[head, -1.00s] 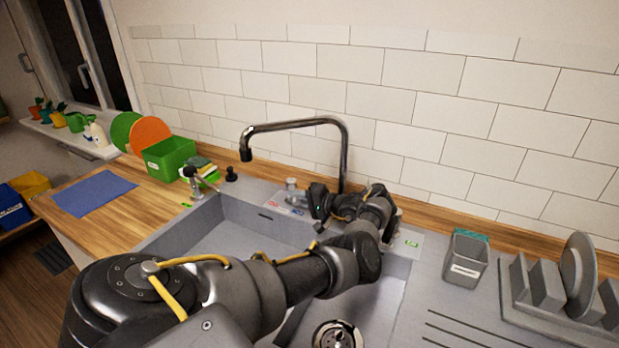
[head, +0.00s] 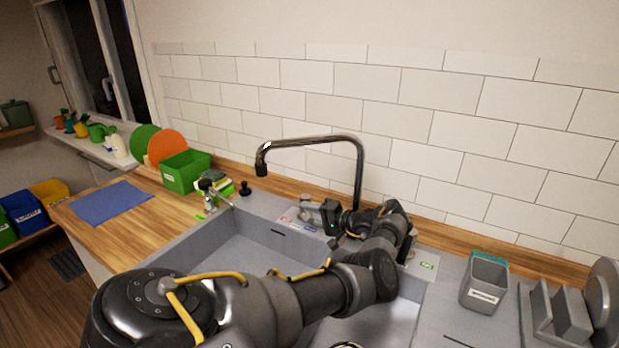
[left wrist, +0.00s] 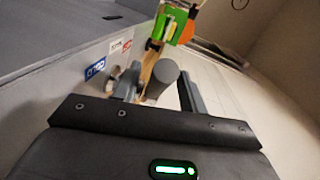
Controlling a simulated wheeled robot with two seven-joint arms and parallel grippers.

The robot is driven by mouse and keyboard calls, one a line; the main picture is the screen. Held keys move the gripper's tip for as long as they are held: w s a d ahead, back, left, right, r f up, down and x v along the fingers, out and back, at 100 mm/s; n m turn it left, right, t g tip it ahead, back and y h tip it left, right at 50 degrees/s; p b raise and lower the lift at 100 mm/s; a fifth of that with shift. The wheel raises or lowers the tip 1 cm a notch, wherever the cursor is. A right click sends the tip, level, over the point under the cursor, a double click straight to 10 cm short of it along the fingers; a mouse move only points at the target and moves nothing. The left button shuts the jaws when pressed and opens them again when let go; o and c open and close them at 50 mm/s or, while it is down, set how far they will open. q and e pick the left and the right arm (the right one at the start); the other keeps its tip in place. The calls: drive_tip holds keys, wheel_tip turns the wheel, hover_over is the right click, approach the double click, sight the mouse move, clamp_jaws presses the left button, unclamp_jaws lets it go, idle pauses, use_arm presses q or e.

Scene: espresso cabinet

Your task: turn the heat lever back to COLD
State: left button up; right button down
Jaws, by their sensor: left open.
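The heat lever (head: 308,212) is a grey metal handle at the back rim of the sink, left of the tap's foot. In the left wrist view its round grey end (left wrist: 162,78) shows between my fingers. Red and blue labels (head: 297,224) lie on the rim in front of it; the blue one (left wrist: 95,68) seems to read COLD. My left gripper (head: 325,211) is at the lever, coming from the right. In the left wrist view my left gripper (left wrist: 158,88) is open, with a finger on either side of the lever's end. Contact cannot be told. My right gripper is not in view.
The chrome tap (head: 358,165) rises close behind my left arm. The sink (head: 240,255) lies below the arm. A grey bin (head: 484,282) and a plate rack (head: 560,315) stand at right. A green box (head: 186,172) and blue cloth (head: 110,202) are at left.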

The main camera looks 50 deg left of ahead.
use_arm(q)
drive_tip(key=b+v, duration=0.3)
drive_tip(key=v, duration=0.3)
drive_tip(key=shift+w+d+f, duration=0.15)
drive_tip(key=shift+d, duration=0.05)
drive_tip(key=shift+w+d+r, duration=0.15)
drive_tip(key=shift+d+r, duration=0.1)
drive_tip(key=shift+d, duration=0.2)
